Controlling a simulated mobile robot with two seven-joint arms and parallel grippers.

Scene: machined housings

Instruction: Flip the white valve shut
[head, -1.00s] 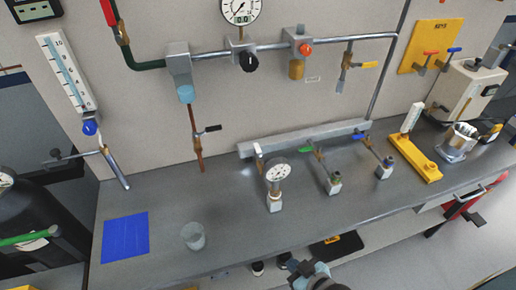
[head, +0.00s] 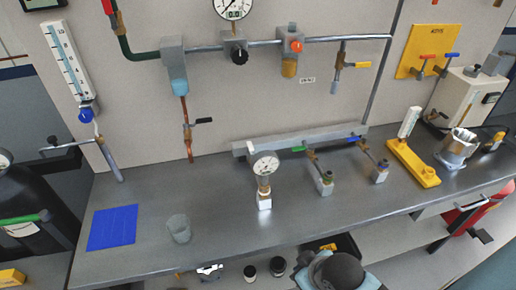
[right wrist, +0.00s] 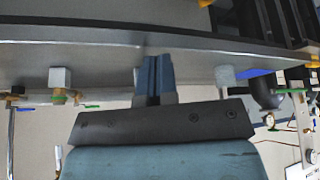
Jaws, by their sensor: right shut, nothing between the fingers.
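A small gauge (head: 264,164) stands on a brass stem with a pale block base (head: 264,202) at the middle of the bench. To the right stand a green-handled valve (head: 313,165) and a blue-handled valve (head: 371,153) on similar blocks. My right arm comes in at the bottom of the head view, below the bench's front edge. In the right wrist view its gripper (right wrist: 154,62) is shut and empty. My left gripper is not in view.
A blue mat (head: 112,228) and a clear cup (head: 179,229) are on the bench's left. A yellow stand (head: 414,165) and a metal beaker (head: 458,148) are on the right. Pipes and gauges hang on the wall. The bench's front middle is clear.

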